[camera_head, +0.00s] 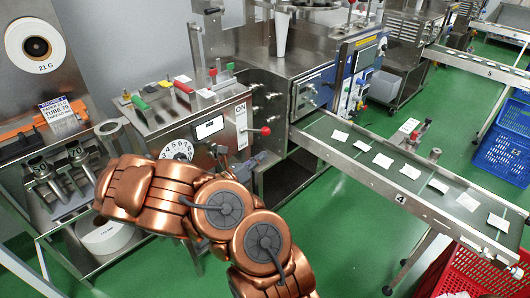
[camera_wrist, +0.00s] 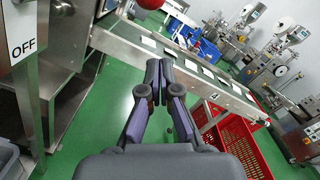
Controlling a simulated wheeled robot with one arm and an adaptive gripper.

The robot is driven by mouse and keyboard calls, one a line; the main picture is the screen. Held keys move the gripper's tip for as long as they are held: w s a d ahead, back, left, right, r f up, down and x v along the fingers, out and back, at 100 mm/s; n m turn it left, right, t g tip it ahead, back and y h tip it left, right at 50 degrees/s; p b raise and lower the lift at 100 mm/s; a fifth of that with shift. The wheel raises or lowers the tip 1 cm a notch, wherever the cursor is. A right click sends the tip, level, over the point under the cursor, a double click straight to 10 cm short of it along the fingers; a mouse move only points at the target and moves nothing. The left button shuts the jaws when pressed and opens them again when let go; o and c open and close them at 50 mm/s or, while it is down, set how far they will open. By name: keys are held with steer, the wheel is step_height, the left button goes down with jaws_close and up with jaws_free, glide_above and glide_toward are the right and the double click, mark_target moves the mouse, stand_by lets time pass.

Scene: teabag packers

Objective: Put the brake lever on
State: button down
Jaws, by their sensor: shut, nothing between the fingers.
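A lever with a red ball knob (camera_head: 265,130) sticks out from the side of the steel machine box, beside a plate (camera_head: 241,112) reading ON. I take it for the brake lever. In the wrist view its red knob (camera_wrist: 151,3) is cut off by the top edge, and a plate reading OFF (camera_wrist: 23,48) shows at the left. My gripper (camera_wrist: 161,72) is shut and empty, its two dark fingertips together. In the head view my gripper (camera_head: 250,165) is just below the knob, partly hidden by my copper arm. The gripper and the knob look apart.
A conveyor (camera_head: 335,140) with several white teabags runs to the right. Other small handles, green (camera_head: 138,102) and red (camera_head: 182,87), stand on the box top. A red crate (camera_head: 455,275) and blue crates (camera_head: 505,145) sit on the green floor. Open floor lies below the conveyor.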

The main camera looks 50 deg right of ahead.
steer(key=a, duration=0.7)
steer(key=shift+w+a+f, duration=0.15)
steer(key=shift+w+f, duration=0.05)
steer(key=shift+w, duration=0.1)
stand_by(0.3)
